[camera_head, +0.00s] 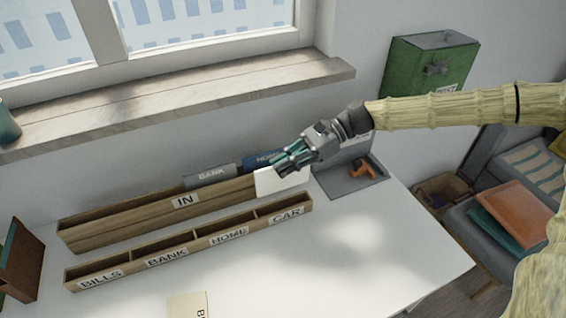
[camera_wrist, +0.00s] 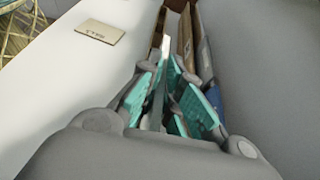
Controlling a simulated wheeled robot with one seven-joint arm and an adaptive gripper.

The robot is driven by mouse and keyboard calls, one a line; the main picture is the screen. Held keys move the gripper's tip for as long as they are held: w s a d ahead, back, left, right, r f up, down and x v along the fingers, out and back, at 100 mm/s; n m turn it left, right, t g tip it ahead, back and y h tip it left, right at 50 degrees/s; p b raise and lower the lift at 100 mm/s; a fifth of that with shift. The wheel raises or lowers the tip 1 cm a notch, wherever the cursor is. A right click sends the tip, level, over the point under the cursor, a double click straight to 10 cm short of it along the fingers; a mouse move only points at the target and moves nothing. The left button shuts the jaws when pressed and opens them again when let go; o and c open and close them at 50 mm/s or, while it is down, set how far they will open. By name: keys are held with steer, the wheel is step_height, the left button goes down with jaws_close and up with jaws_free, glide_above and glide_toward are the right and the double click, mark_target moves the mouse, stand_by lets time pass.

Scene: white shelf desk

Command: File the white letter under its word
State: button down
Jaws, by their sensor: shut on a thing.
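My gripper (camera_head: 288,163) is shut on the white letter (camera_head: 268,183), which hangs upright below the fingers at the right end of the IN box (camera_head: 140,222). I cannot tell whether its lower edge is clear of the box. No word on the letter is readable. In the wrist view the letter (camera_wrist: 158,78) shows edge-on between the teal finger pads. The wooden sorter (camera_head: 187,253) stands in front of the IN box, with compartments labelled BILLS, BANK, HOME and CAR from left to right. They look empty.
A grey BANK letter (camera_head: 210,176) and a blue HOME letter (camera_head: 264,159) stand in the IN box. A tan card (camera_head: 188,304) lies at the desk's front. A grey tray (camera_head: 345,184) with an orange-handled item is at the right. The desk's front right is clear.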

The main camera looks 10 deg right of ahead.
steer(key=shift+d+r+p, duration=0.1)
steer(key=shift+p, duration=0.2)
steer(key=shift+f+b, duration=1.8)
steer(key=shift+f, duration=3.7)
steer(key=c, duration=1.5)
jaws_free()
steer(key=v, duration=1.2)
